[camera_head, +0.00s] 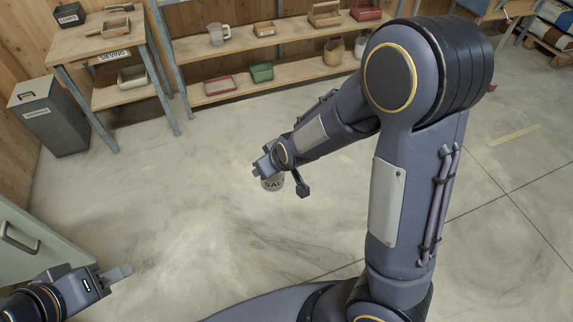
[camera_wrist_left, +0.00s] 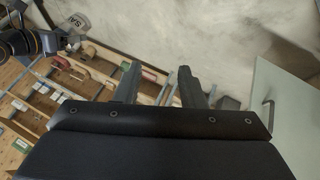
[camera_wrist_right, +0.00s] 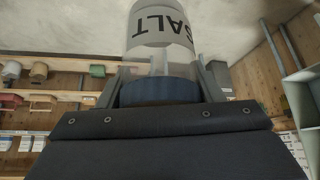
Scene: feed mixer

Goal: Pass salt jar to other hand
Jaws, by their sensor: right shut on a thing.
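The salt jar (camera_head: 272,184) is held by my right gripper (camera_head: 265,168) in the middle of the head view, above the floor. In the right wrist view the jar (camera_wrist_right: 152,22) is clear, with a white "SALT" label upside down and a dark blue lid (camera_wrist_right: 158,92). The right fingers stand on both sides of the lid. My left gripper (camera_head: 122,273) is at the lower left of the head view, well apart from the jar. In the left wrist view its fingers (camera_wrist_left: 158,74) are spread and empty, and the jar (camera_wrist_left: 77,24) shows at the upper left.
A wooden shelf (camera_head: 240,44) with a measuring jug (camera_head: 217,34) and several trays stands at the back. A grey bin (camera_head: 50,118) and a small table (camera_head: 85,46) are at the left. A pale green cabinet (camera_head: 38,245) is near my left gripper. The middle floor is clear.

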